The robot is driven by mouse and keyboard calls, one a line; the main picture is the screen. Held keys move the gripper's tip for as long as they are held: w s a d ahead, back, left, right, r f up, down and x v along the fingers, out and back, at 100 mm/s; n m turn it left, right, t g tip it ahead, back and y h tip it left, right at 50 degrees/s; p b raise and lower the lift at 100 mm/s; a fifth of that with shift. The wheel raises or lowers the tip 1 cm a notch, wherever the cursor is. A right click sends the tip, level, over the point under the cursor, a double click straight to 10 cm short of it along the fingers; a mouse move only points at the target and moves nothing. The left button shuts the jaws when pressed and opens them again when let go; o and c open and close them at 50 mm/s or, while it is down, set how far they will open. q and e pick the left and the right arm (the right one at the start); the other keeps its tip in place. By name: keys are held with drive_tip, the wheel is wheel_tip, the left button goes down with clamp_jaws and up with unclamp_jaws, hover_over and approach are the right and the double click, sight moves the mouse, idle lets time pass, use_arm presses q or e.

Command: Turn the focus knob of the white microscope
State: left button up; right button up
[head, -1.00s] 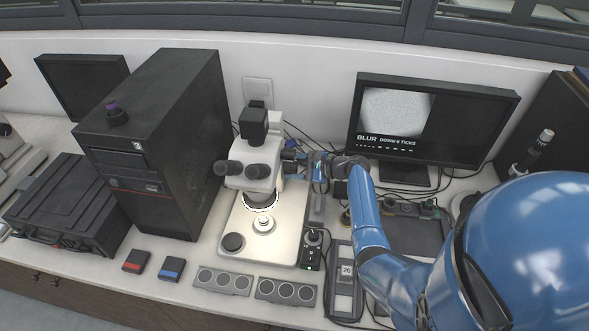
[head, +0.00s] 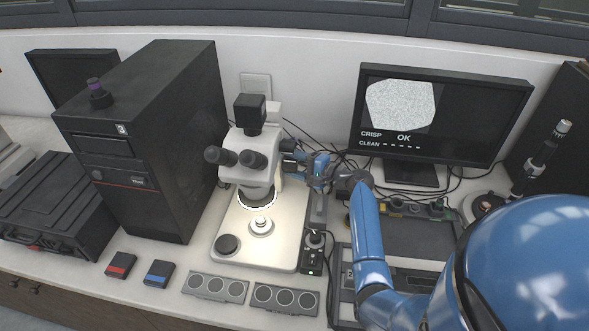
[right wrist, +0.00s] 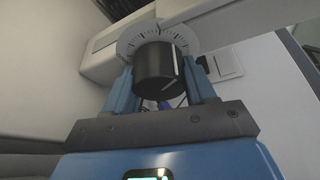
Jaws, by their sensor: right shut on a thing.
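The white microscope (head: 247,175) stands on its pale base (head: 285,220) with its ring light lit. Its black focus knob (right wrist: 160,68), with a white index line and a graduated dial behind it, fills the upper middle of the right wrist view. My right gripper (right wrist: 163,85) is shut on the knob, one finger on each side. In the head view the right gripper (head: 302,163) reaches the microscope's right side, and the knob is mostly hidden there. The monitor (head: 440,115) shows a sharp speckled picture with "CRISP", "CLEAN" and "OK". My left gripper is not in view.
A black computer tower (head: 150,140) stands left of the microscope. Red (head: 120,265) and blue (head: 160,273) small boxes and grey trays with round wells (head: 286,298) lie along the front edge. A small black control box (head: 313,258) sits right of the base.

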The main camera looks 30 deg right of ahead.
idle(0.4)
drive_tip(key=o, duration=1)
drive_tip(key=shift+s, duration=0.1)
drive_tip(key=shift+s+d, duration=0.4)
drive_tip(key=shift+s, duration=0.1)
drive_tip(key=b+v, duration=0.1)
drive_tip(key=v, duration=0.8)
drive_tip(key=shift+s+r, duration=0.1)
drive_tip(key=shift+s, duration=0.1)
idle(0.3)
